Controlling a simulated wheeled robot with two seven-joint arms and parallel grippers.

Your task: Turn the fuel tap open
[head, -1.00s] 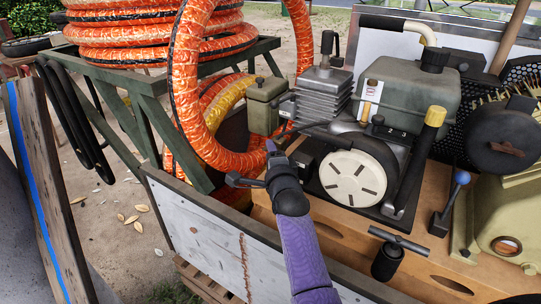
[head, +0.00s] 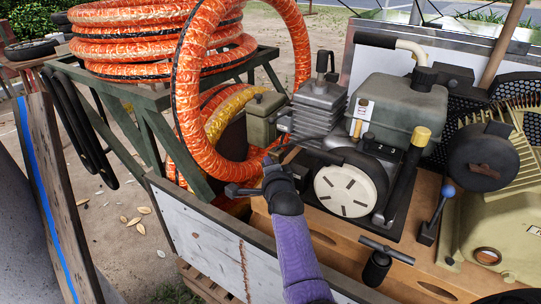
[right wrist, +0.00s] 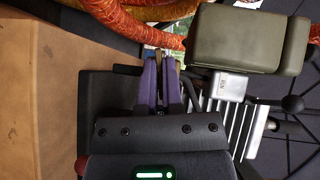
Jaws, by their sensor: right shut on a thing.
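My right gripper (head: 268,161) reaches in beside the engine, just below the small olive box (head: 264,119) and left of the round cream recoil cover (head: 350,190). In the right wrist view its two purple fingers (right wrist: 160,62) are close together on a thin piece, taken as the fuel tap's lever, mostly hidden between them. The tap's body and its angle cannot be made out. The olive box also shows in the wrist view (right wrist: 235,40), right of the fingertips. The grey-green fuel tank (head: 400,106) stands above the engine. My left gripper is not in view.
An orange hose (head: 187,90) loops down close to the left of my right gripper. A finned cylinder (head: 319,108) stands behind it. A white side board (head: 205,235) edges the cart in front.

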